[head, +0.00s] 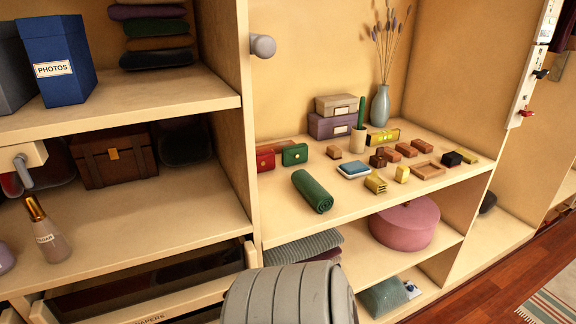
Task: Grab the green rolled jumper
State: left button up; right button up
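The green rolled jumper (312,192) lies on the middle shelf (290,222) of the open right-hand bay, near its front edge. It is a dark green roll, with its spiral end facing the front right. Nothing covers it and nothing touches it. Neither of my grippers shows in the head view.
Red (265,159) and green (294,154) small cases stand behind the roll. A blue-topped box (354,170) and several small blocks lie to its right. A vase (380,106) stands at the back. An upright panel (228,110) bounds the bay on the left.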

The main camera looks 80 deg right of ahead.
aim_at(319, 198)
jog(key=z, duration=2.85)
